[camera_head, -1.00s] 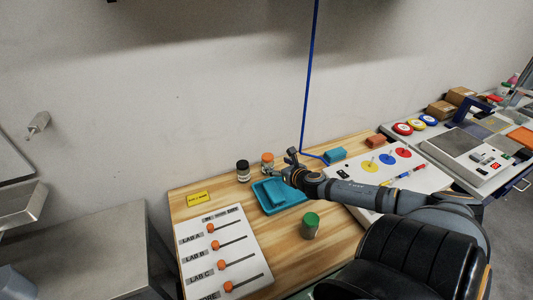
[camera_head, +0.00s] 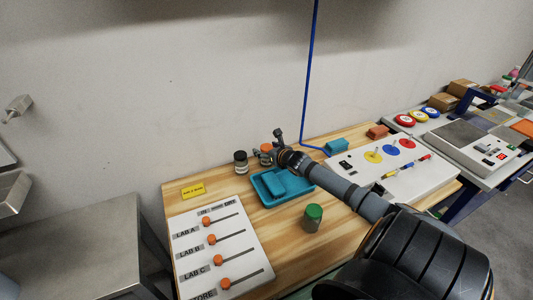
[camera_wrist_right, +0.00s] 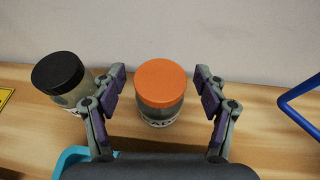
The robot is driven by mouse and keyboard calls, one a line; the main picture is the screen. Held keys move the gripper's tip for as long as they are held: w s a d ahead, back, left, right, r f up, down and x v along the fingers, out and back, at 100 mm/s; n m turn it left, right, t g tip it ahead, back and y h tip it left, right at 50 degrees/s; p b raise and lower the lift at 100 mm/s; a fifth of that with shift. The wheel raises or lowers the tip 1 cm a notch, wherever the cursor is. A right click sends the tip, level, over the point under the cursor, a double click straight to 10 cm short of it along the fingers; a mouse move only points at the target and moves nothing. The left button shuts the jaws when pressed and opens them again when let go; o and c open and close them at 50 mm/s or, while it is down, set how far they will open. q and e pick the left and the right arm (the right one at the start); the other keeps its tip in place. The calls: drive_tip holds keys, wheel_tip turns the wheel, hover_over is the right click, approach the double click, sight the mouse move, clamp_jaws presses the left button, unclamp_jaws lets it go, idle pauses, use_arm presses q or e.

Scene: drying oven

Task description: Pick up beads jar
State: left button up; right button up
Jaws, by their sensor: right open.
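A jar with an orange lid (camera_wrist_right: 161,84) stands on the wooden table between the open fingers of my right gripper (camera_wrist_right: 163,92), with clearance on both sides. Its label shows only part of a word, with letters like "AD", which fits beads. In the head view this jar (camera_head: 265,148) is partly hidden by my right gripper (camera_head: 272,153), which reaches in at the back of the table. A black-lidded jar (camera_wrist_right: 66,82) stands just left of the left finger; it also shows in the head view (camera_head: 241,162). My left gripper is not in view.
A green-lidded jar (camera_head: 312,217) stands nearer the front. The wall is close behind the jars. A slider board (camera_head: 222,250) is at the front left.

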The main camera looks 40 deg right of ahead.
drive_tip(key=shift+w, duration=0.1)
drive_tip(key=c, duration=1.3)
use_arm(q)
drive_tip(key=shift+w, duration=0.4)
use_arm(e)
drive_tip(key=shift+r, duration=0.15)
drive_tip(key=shift+r, duration=0.2)
drive_tip(key=r, duration=0.3)
drive_tip(key=shift+s+r, duration=0.15)
drive_tip(key=shift+s, duration=0.15)
use_arm(q)
wheel_tip(320, 180, up, 17)
drive_tip(key=p, duration=1.6)
drive_tip(key=shift+p, duration=0.4)
use_arm(e)
drive_tip(key=r+v, duration=0.1)
drive_tip(key=v, duration=0.4)
drive_tip(key=w+a+r+v, duration=0.1)
drive_tip(key=v, duration=0.4)
drive_tip(key=a+r+v, duration=0.1)
drive_tip(key=v, duration=0.4)
drive_tip(key=shift+r, duration=0.15)
